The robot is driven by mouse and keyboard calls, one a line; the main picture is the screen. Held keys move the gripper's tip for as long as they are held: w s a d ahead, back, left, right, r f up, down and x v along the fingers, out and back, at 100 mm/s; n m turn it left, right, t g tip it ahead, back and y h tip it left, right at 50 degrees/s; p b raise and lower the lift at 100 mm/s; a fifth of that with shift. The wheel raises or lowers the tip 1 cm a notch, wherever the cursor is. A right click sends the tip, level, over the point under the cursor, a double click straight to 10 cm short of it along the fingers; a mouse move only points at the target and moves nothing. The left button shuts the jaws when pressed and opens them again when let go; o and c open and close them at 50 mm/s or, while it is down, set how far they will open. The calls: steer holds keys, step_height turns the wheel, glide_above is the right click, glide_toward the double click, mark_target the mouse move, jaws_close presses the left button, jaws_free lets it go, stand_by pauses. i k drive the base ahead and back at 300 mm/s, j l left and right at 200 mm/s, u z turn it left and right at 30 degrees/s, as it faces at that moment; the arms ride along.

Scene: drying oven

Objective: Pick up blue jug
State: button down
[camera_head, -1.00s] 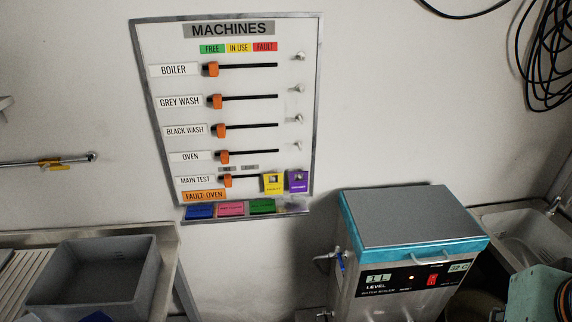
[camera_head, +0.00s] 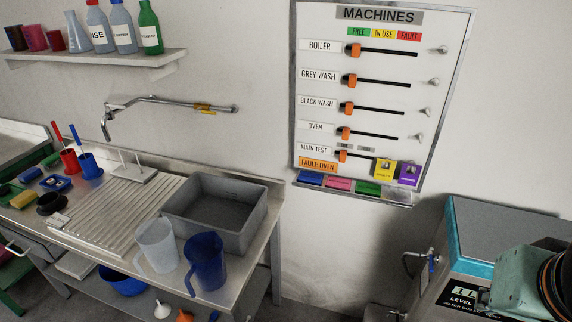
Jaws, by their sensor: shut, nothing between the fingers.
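The blue jug (camera_head: 208,268) stands upright near the front edge of the steel draining table (camera_head: 262,232), in front of the grey basin. Its handle points left, toward a clear, whitish jug (camera_head: 158,246) close beside it. My gripper does not show in this view. A greenish part with dark and orange rings at the lower right looks like part of my arm, well to the right of the jug.
The grey basin (camera_head: 212,229) is just behind the jugs. Brush holders and small items crowd the table's left end. The boiler (camera_head: 495,228) stands at the right. A machines board (camera_head: 380,88) hangs on the wall. Floor shows between table and boiler.

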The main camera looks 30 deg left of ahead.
mark_target(204, 252)
steer(key=u, duration=2.05)
steer(key=z, duration=2.6)
steer(key=u, duration=2.6)
